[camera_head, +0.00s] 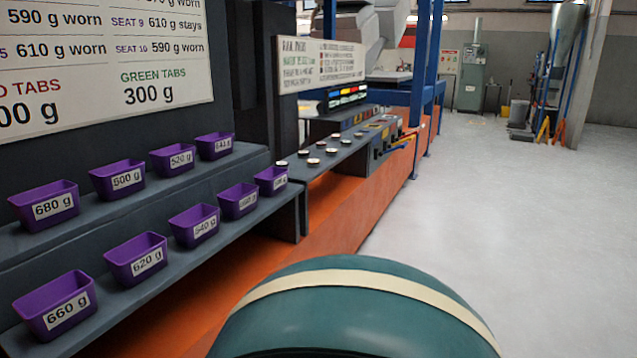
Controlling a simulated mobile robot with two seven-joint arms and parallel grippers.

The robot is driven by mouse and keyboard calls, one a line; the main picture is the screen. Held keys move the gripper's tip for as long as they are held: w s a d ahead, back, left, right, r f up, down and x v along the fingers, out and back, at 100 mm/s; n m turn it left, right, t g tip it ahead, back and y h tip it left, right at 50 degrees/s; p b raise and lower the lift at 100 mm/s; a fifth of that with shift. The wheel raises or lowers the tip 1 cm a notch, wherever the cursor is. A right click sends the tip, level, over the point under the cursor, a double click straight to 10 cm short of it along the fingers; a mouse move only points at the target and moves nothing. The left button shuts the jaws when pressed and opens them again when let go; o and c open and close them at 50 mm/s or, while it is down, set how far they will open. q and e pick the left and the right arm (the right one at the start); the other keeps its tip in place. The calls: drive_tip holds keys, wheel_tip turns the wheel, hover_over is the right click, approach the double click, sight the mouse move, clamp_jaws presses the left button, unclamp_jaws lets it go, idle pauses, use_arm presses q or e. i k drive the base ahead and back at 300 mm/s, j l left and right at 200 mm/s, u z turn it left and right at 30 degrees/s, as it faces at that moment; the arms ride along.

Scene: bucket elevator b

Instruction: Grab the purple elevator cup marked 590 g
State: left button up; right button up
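Several purple cups with white weight labels stand on a two-step dark grey rack at the left. On the upper step, one cup (118,180) has a label that looks like 500 g or 590 g; I cannot tell which. To its left is the 680 g cup (43,206), and to its right the 520 g cup (172,160). The label of the farthest upper cup (214,146) is too small to read. The lower step holds the 660 g cup (56,305), 620 g cup (136,259), 540 g cup (194,226) and two with unclear labels. Neither gripper is in view.
A sign board (100,60) with weights stands behind the rack. An orange bench (345,205) with small round pieces on its dark top (340,150) continues beyond it. Blue posts (425,70) rise farther back. The grey floor (520,230) at the right is clear.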

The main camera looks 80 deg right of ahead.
sight(272, 181)
drive_tip(key=z, duration=2.3)
